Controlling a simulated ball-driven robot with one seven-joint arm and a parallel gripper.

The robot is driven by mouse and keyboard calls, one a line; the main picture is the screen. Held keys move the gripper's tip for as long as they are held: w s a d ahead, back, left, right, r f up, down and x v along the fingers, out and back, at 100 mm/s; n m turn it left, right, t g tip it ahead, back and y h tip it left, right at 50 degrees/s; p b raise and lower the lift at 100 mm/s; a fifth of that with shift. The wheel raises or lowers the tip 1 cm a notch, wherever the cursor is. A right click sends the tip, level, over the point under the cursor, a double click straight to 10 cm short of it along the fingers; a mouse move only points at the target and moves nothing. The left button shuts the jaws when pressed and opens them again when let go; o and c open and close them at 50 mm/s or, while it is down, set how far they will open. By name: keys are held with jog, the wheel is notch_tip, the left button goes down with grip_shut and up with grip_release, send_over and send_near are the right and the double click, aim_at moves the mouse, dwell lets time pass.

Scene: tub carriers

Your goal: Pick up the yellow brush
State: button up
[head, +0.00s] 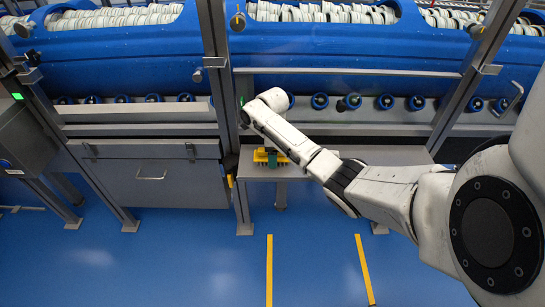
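The yellow brush (261,156) appears as a small yellow shape on the grey table (262,171), near its left end. No contact between my arm and the brush is visible.
A grey cabinet (152,182) with a handle stands left of the table. Metal posts (216,75) rise in front of blue tubs (345,42) filled with pale rings. The blue floor (190,260) in front is clear, with two yellow stripes (269,270).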

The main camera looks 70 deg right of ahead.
jog(key=c, duration=0.8)
jog(key=shift+r, duration=0.5)
notch_tip(320, 180, up, 3)
jog(key=shift+f, duration=0.2)
jog(key=s+r, duration=0.2)
jog(key=s+d+r+p, duration=0.1)
jog(key=s+r, duration=0.2)
jog(key=shift+d+r, duration=0.1)
jog(key=shift+r, duration=0.25)
jog(key=s+d+r+p, duration=0.2)
jog(key=s+r+p, duration=0.1)
jog(key=s, duration=0.5)
jog(key=shift+s+d+r+p, duration=0.15)
jog(key=shift+s+r+p, duration=0.2)
jog(key=shift+p, duration=0.25)
jog(key=shift+w, duration=0.1)
